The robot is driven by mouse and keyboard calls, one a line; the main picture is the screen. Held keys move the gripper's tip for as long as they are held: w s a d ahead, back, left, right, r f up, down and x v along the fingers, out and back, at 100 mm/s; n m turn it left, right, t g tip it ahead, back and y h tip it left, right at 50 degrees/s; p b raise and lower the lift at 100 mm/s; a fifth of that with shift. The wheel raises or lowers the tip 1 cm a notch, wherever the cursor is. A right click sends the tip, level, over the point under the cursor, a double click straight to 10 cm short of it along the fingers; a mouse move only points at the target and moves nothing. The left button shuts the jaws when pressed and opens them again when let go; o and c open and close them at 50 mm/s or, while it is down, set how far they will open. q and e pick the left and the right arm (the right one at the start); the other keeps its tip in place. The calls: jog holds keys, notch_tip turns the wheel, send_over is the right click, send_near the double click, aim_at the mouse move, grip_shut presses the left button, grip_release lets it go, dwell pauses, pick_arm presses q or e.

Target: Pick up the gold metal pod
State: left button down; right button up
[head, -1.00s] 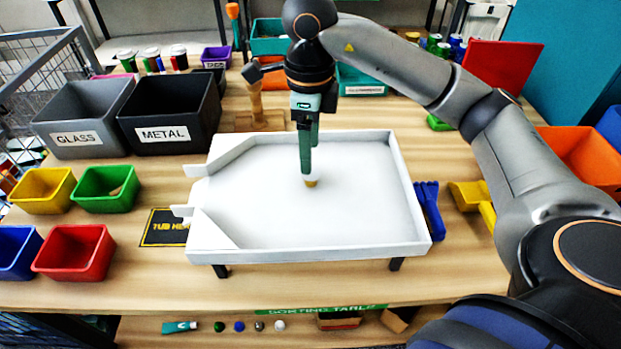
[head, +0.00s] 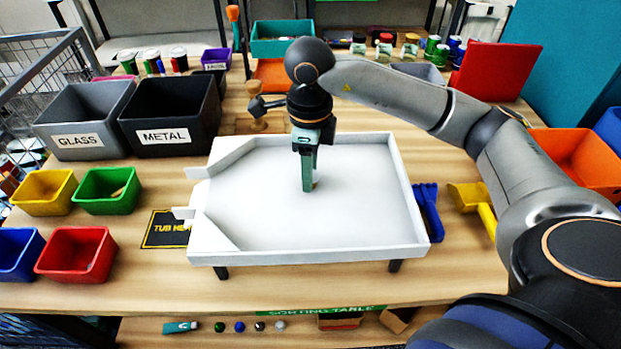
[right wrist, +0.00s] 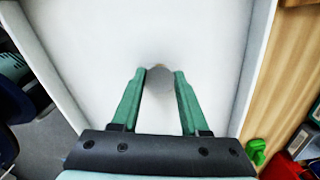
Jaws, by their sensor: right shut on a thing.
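The gold metal pod (head: 316,184) is on the white tray (head: 365,225), mostly hidden behind my right gripper's fingers in the head view. In the right wrist view the pod (right wrist: 160,75) shows as a small brownish-grey top between the green fingertips. My right gripper (head: 308,187) points down over the middle of the tray and is shut on the pod. Its fingers also show in the right wrist view (right wrist: 161,73), one on each side of the pod. I cannot tell whether the pod still touches the tray. My left gripper is not in view.
The tray has raised walls and is otherwise bare. A black METAL bin (head: 171,115) and a grey GLASS bin (head: 82,120) stand at the left, with small coloured bins in front. Blue gloves (head: 428,212) and a yellow tool (head: 470,200) lie to the right.

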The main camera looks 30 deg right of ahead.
grip_shut()
